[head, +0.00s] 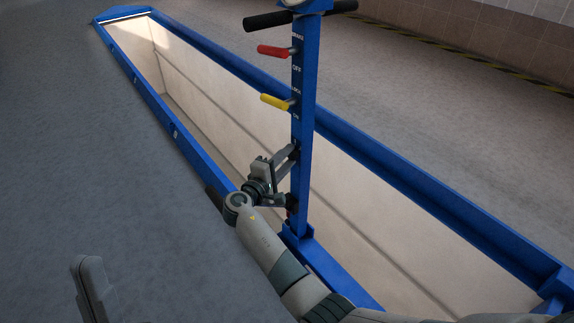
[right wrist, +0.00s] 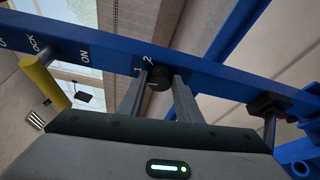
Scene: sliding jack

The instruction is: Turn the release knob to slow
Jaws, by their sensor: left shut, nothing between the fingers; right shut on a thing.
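The release knob (right wrist: 159,77) is a small round black knob on the blue upright post (head: 303,125). In the right wrist view, the marks "1" and "2" are printed beside it. My right gripper (right wrist: 158,84) is shut on the knob, one finger on each side. In the head view my right gripper (head: 291,153) reaches the post from the left, below the yellow lever, and the knob is hard to make out there. How far the knob is turned cannot be read. My left gripper (head: 92,285) is shut and empty over the grey floor at the lower left.
A red lever (head: 273,51) and a yellow lever (head: 276,101) stick out from the post above the knob. A black handlebar (head: 268,20) crosses its top. A black part (right wrist: 270,104) sits lower on the post. A long blue-framed pit (head: 190,95) lies behind; grey floor is clear at left.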

